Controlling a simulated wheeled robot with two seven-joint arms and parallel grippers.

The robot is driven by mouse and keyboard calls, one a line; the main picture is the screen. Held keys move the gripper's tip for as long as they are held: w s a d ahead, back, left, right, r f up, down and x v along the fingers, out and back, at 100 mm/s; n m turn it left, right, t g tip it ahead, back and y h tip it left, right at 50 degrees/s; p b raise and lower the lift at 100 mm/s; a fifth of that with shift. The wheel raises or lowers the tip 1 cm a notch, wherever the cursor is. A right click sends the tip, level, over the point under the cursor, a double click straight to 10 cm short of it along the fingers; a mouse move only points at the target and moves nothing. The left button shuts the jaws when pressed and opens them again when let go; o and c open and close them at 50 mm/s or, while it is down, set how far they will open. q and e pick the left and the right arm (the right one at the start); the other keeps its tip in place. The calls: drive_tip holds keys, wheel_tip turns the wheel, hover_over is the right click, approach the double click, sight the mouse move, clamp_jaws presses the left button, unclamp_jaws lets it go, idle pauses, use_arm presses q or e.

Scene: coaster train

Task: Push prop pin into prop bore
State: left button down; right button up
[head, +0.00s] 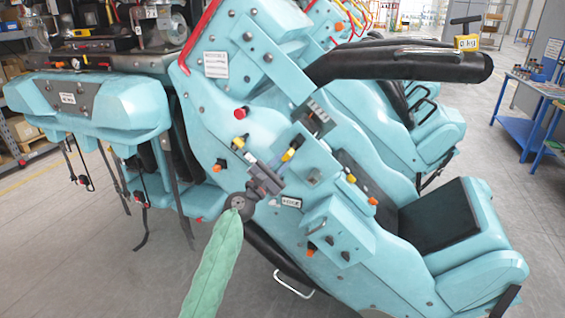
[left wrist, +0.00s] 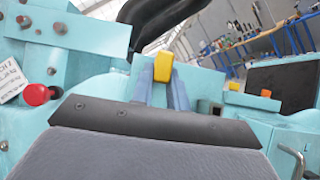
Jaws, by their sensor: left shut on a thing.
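My left gripper (head: 277,163) reaches in from below, at the side of the teal coaster car (head: 225,130). In the left wrist view its two grey fingers (left wrist: 162,85) are closed on a yellow-topped piece (left wrist: 163,67), which looks like the prop pin. In the head view the yellow piece (head: 297,141) shows at the fingertips, beside a teal block (head: 315,158) on the car. I cannot make out the bore, nor whether the pin touches or enters it. My right gripper is not in view.
A red knob (head: 240,113) and a white label plate (head: 216,64) are on the car near the gripper. A black padded bar (head: 400,62) juts out above. A black seat (head: 440,215) is at right. A blue workbench (head: 535,105) stands behind; the floor in front is clear.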

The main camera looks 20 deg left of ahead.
use_arm(q)
drive_tip(key=shift+w+d+b, duration=0.1)
drive_tip(key=shift+w+b, duration=0.65)
drive_tip(key=shift+w, duration=1)
drive_tip(key=c, duration=1.3)
unclamp_jaws()
drive_tip(key=shift+f, duration=0.1)
drive_tip(key=shift+s+a+f, duration=0.2)
drive_tip(key=shift+s, duration=0.05)
drive_tip(key=b+v, duration=0.3)
drive_tip(key=v, duration=0.4)
drive_tip(key=shift+r, duration=0.1)
